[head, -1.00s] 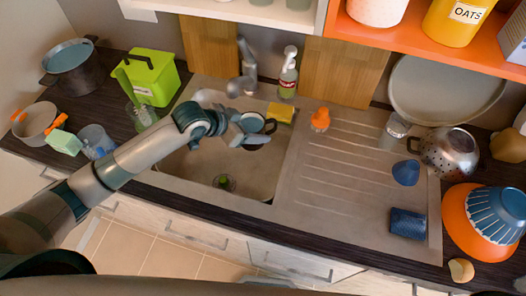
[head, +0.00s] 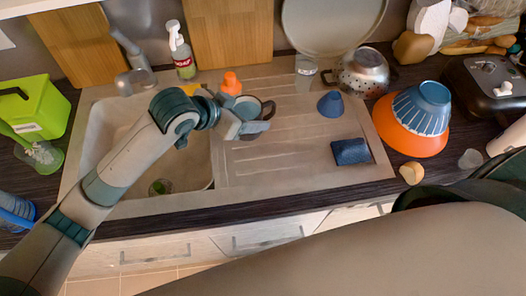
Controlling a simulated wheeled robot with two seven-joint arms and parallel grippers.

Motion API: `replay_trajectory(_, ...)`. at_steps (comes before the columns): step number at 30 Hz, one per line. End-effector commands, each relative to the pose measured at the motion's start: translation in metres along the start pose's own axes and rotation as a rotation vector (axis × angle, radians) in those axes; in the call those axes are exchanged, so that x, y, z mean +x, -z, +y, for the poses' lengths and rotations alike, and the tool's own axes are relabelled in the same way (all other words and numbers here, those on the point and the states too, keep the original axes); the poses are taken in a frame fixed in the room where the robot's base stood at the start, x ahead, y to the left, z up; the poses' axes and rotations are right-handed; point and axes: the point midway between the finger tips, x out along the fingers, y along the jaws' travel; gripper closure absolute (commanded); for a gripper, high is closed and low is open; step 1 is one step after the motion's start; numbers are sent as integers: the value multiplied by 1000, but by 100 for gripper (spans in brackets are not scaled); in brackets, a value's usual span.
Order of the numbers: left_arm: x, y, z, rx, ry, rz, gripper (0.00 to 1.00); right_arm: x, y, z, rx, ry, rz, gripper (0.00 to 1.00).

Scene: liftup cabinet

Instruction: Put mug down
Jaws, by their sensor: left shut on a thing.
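My left gripper (head: 254,126) reaches in from the left across the sink. It is shut on a dark mug (head: 264,109), which shows mostly as a dark rim beyond the fingers. The mug is over the left part of the ribbed drainboard (head: 290,157), just right of the sink basin (head: 198,165). I cannot tell whether its base touches the drainboard. The gripper and wrist hide part of the mug. My right gripper is not in view.
An orange bottle (head: 231,84) stands close behind the mug. A blue cone (head: 330,104), a blue sponge (head: 351,152), a glass (head: 305,72) and a colander (head: 362,73) are farther right. An orange bowl (head: 408,138) stands beyond the drainboard. The drainboard's middle is clear.

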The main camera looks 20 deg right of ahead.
Motion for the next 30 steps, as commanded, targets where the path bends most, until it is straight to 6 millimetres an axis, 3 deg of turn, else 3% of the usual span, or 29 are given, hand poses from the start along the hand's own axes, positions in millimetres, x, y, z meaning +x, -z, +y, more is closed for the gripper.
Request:
replay_trajectory(1, 9, 11, 20, 32, -27, 10, 85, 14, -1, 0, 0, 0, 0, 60)
replay_trajectory(6, 18, 39, 79, 115, -110, 9, 85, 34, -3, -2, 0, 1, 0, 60)
replay_trajectory(12, 19, 55, 130, 186, -184, 7, 85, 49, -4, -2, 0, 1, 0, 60)
replay_trajectory(18, 17, 61, 148, 212, -211, 5, 85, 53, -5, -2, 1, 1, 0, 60)
replay_trajectory(30, 17, 61, 148, 212, -213, 4, 85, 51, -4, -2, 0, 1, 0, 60)
